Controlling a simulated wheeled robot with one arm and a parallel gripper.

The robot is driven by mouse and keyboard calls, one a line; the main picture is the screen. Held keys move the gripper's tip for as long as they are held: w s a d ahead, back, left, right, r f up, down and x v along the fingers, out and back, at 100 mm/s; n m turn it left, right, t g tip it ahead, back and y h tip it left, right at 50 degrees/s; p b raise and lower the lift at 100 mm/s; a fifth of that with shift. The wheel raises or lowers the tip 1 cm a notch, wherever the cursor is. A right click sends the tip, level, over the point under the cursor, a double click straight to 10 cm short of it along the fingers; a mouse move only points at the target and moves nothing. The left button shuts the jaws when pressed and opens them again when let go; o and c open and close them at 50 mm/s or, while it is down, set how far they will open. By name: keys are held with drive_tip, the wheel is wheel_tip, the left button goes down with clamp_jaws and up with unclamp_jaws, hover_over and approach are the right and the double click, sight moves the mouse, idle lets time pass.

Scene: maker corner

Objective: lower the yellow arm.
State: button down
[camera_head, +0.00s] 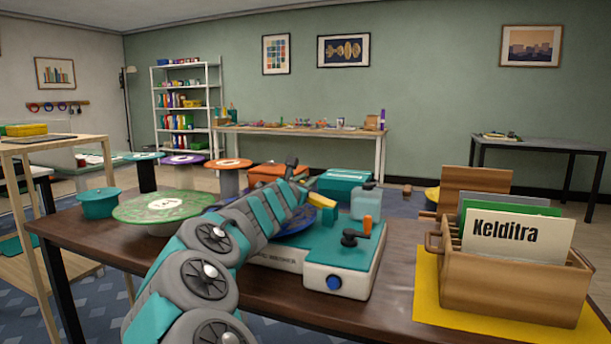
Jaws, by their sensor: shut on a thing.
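The yellow arm (322,201) is a short yellow piece with a teal-green end, above the back left part of a teal and white machine (340,262). My gripper (309,196) is at the near end of the yellow arm and shut on it. The fingers are small and mostly hidden by my own arm, so the exact grip cannot be seen. A blue disc (298,226) lies below on the machine, partly hidden by my arm.
A green round board (150,208) and a teal pot (98,203) stand left of my arm. A translucent bottle (364,203) stands behind the machine. A wooden card box (510,285) on a yellow mat (428,300) fills the right side. Bare tabletop shows between machine and mat.

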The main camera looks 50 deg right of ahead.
drive_tip(key=shift+w+f+n, duration=0.1)
drive_tip(key=shift+f+n, duration=0.1)
drive_tip(key=shift+n, duration=0.1)
drive_tip(key=c, duration=0.8)
unclamp_jaws()
drive_tip(key=shift+o, duration=0.2)
drive_tip(key=shift+a, duration=0.1)
drive_tip(key=shift+v, duration=3.85)
